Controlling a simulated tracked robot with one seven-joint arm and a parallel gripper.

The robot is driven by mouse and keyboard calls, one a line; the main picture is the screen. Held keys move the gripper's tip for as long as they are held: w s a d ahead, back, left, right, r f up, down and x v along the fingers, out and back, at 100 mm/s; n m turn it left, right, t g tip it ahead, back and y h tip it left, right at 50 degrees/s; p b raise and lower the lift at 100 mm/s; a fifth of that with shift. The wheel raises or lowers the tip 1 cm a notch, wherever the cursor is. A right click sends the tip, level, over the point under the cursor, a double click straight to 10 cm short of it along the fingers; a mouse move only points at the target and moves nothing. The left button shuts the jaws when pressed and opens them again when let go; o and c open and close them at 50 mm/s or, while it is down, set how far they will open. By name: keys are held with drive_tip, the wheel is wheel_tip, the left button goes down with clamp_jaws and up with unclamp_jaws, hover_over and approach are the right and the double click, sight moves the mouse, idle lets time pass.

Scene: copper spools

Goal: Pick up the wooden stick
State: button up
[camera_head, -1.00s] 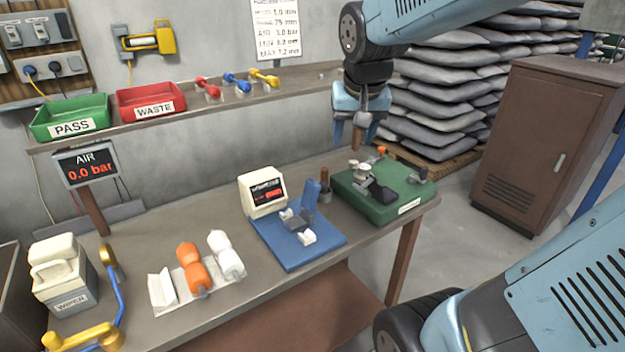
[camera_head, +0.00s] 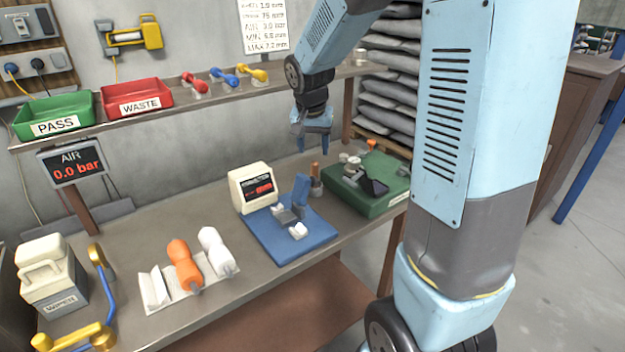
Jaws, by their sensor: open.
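A slim orange-brown upright piece, which looks like the wooden stick (camera_head: 315,169), stands in a small dark holder (camera_head: 316,188). It is between the white display unit and the green case, toward the back of the bench. My gripper (camera_head: 314,147) is open and points down, with its fingertips a little above the top of the stick in the picture. I cannot tell how far apart in depth they are. No contact shows, and nothing is seen between the fingers.
The blue fixture (camera_head: 292,246) and white display unit (camera_head: 251,186) stand left of the stick. The green case (camera_head: 372,203) is close on its right. The shelf (camera_head: 230,93) runs behind.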

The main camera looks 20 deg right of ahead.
sight(315, 170)
drive_tip(key=shift+w+x, duration=0.1)
drive_tip(key=shift+x, duration=2.5)
drive_tip(key=shift+w+x, duration=0.15)
drive_tip(key=shift+x, duration=2.45)
drive_tip(key=shift+r, duration=0.1)
drive_tip(key=shift+c, duration=0.2)
clamp_jaws()
